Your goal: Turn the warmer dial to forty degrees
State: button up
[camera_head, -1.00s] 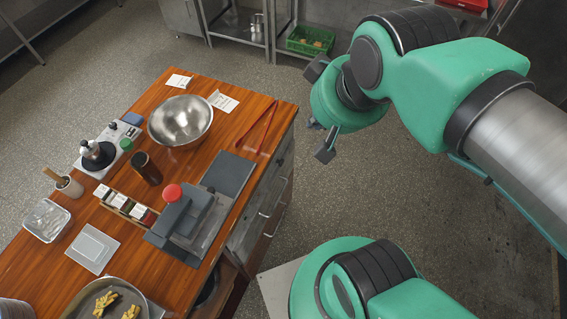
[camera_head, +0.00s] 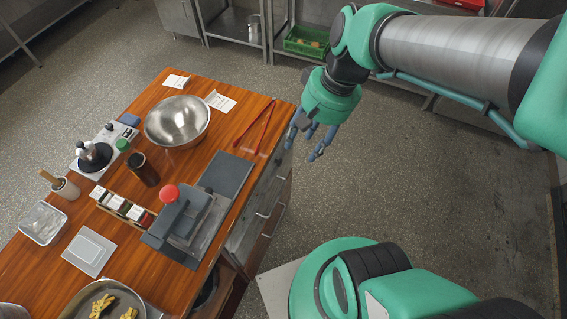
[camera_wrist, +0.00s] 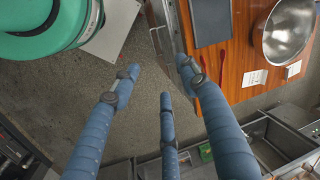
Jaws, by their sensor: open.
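A white appliance (camera_head: 107,149) with a round black plate, which looks like the warmer, sits on the far left part of the wooden counter. A small dark knob (camera_head: 109,127) on its upper end may be the dial; its markings are too small to read. My gripper (camera_head: 308,140) hangs in the air just beyond the counter's right edge, far from the appliance. Its blue fingers are spread and empty in the wrist view (camera_wrist: 160,80). The appliance is not visible in the wrist view.
A steel bowl (camera_head: 177,121), red tongs (camera_head: 262,125), a dark jar (camera_head: 142,170) and a green-lidded item (camera_head: 123,145) stand between my gripper and the appliance.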

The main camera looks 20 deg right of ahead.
notch_tip(320, 180, down, 11)
jog(key=w+m+g+y+b, duration=0.1)
jog(key=w+m+g+y, duration=0.15)
jog(key=m+y, duration=0.25)
jog(key=m+t+y+b, duration=0.3)
jog(key=m+t+y, duration=0.2)
jog(key=m+t, duration=1.15)
send_near(281, 162)
jog(key=s+d, duration=0.1)
jog(key=s+d+m+g, duration=0.1)
jog(key=d, duration=0.1)
jog(key=d+m+g, duration=0.1)
jog(key=shift+s+d+r, duration=0.15)
jog(key=shift+s+r, duration=0.15)
jog(key=shift+s, duration=0.1)
jog(key=shift+w, duration=0.1)
jog(key=shift+b+x, duration=0.8)
jog(key=shift+x, duration=6)
jog(key=c, duration=1.1)
